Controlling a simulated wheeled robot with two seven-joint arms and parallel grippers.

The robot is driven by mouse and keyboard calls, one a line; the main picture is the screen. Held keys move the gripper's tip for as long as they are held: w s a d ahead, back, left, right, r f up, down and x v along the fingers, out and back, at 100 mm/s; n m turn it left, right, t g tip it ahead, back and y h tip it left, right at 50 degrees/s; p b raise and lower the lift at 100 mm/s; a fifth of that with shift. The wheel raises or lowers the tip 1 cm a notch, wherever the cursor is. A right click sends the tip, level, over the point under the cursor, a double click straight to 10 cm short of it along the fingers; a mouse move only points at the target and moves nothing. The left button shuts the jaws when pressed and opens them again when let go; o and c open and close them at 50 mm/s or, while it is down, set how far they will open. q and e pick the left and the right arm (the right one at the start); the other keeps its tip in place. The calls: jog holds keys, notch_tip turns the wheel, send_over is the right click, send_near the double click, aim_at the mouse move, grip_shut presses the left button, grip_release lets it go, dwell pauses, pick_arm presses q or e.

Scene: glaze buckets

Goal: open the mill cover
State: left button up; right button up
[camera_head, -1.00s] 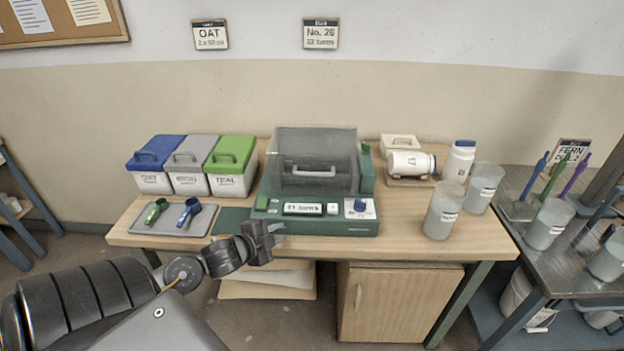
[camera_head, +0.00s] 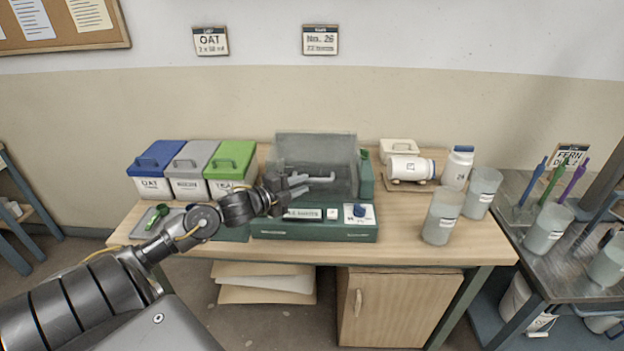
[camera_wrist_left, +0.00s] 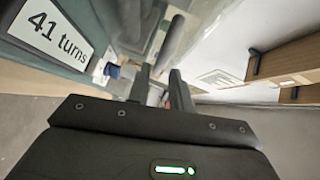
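The mill (camera_head: 320,232) is a green machine in the middle of the table, with a turns label and a blue knob on its front. Its smoky see-through cover (camera_head: 315,148) is down over the drum. My right gripper is not seen.
Bins with blue, grey and green lids (camera_head: 188,168) stand left of the mill, behind a scoop tray (camera_head: 170,213) partly hidden by my arm. A white jar on its side (camera_head: 408,168), an upright jar (camera_head: 457,168) and clear buckets (camera_head: 441,216) stand to the right.

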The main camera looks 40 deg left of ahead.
aim_at(310, 181)
pick_arm(q)
jog(key=shift+w+d+f+p, duration=0.1)
jog(key=shift+w, duration=0.7)
jog(key=shift+w+d+f+p, duration=0.1)
jog(key=shift+w+d+f, duration=0.05)
jog(key=shift+w, duration=0.65)
jog(key=shift+w+d+f+p, duration=0.1)
jog(key=shift+w, duration=0.7)
jog(key=shift+c, duration=0.2)
grip_shut()
